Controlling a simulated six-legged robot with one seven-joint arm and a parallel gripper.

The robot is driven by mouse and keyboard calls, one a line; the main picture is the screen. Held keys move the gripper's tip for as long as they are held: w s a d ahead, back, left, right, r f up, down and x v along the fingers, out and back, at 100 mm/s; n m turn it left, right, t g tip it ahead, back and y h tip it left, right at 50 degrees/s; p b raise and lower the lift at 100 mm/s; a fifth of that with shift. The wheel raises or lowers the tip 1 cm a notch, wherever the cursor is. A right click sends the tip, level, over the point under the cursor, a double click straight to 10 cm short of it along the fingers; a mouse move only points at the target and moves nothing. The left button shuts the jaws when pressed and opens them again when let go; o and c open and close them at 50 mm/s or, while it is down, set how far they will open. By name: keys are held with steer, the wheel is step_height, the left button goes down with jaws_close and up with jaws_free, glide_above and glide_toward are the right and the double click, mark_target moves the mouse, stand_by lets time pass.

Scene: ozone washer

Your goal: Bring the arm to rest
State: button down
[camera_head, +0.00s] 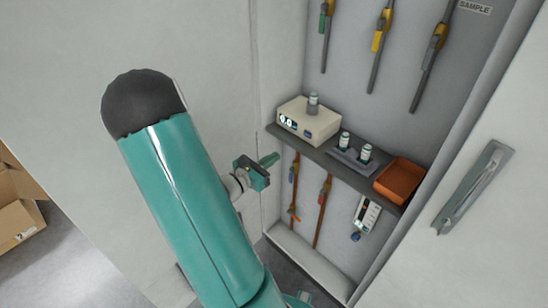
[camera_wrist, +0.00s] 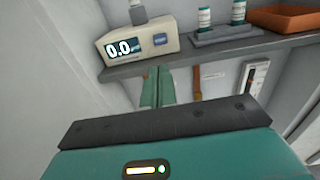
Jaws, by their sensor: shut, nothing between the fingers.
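My teal arm rises through the middle of the head view and hides part of the wall and floor. My gripper (camera_head: 268,160) is beyond the arm, near the left end of the shelf. In the wrist view its two teal fingers (camera_wrist: 157,86) are together and empty, pointing at the area below the shelf front. They look apart from the shelf, though the exact gap cannot be told.
The grey shelf (camera_wrist: 206,53) holds a cream meter reading 0.0 (camera_head: 309,121) with a vial on top, a rack with two vials (camera_head: 352,160), and an orange tray (camera_head: 399,180). Pipes with valves line the recess wall. A door handle (camera_head: 473,187) is right; cardboard boxes (camera_head: 18,213) stand left.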

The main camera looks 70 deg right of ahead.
stand_by(0.8)
steer(key=w+a+r+m+t+y, duration=0.3)
steer(key=a+r+m+t+y, duration=0.1)
steer(key=a, duration=1)
steer(key=w+a+r+m+t+y, duration=0.3)
steer(key=a+r+y, duration=0.4)
steer(key=a, duration=0.8)
steer(key=w+a+r+m+t+y, duration=0.3)
steer(key=a+r+m+t+y, duration=0.2)
steer(key=a, duration=1)
steer(key=shift+w+a+r+m+t+y, duration=0.2)
steer(key=shift+a+r+m+t+y, duration=0.1)
steer(key=shift+r+m, duration=0.3)
steer(key=shift+f, duration=0.1)
